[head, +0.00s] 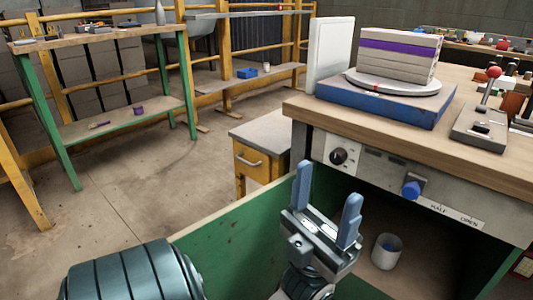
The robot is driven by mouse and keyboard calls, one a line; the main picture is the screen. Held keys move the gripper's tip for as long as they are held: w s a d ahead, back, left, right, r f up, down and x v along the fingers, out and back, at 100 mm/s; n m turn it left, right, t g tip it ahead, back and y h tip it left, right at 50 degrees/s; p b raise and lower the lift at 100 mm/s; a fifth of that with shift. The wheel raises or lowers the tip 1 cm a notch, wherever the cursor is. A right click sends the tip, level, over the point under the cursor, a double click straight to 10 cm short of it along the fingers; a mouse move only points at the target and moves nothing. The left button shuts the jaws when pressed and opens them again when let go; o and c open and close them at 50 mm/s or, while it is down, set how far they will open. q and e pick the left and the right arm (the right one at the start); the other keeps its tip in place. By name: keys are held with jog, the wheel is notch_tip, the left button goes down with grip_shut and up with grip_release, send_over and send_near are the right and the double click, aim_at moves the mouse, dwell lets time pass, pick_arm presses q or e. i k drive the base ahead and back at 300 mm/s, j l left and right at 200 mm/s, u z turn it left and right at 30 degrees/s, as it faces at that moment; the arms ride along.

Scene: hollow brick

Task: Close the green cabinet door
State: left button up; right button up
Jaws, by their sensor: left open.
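The green cabinet door (235,226) stands open at the lower middle of the head view, extending left and toward me from the workbench cabinet. Its top edge and one broad face show; the lower part runs out of the picture. My left gripper (327,196) points upward with its two blue fingers apart and nothing between them. It overlaps the right part of the door in the picture; I cannot tell whether it touches it. The cabinet's dark inside (425,255) shows to the right of the gripper. My right gripper is not in view.
A white cup (386,251) stands inside the cabinet. Above the opening, the bench front has a black knob (339,156) and a blue knob (412,188). A yellow drawer unit (255,168) stands behind the door. The floor (150,190) to the left is clear.

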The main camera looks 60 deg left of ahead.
aim_at(238, 251)
jog(key=k+z, duration=0.1)
jog(key=k, duration=0.75)
jog(key=k+j+z, duration=0.1)
jog(key=k+j, duration=0.15)
jog(key=j, duration=0.2)
jog(key=k+j, duration=0.25)
jog(key=j, duration=0.2)
jog(key=k+j+z, duration=0.15)
jog(key=j, duration=0.3)
jog(key=j+z, duration=0.25)
jog(key=j, duration=1.8)
jog(key=k+j+z, duration=0.2)
jog(key=k+j, duration=0.35)
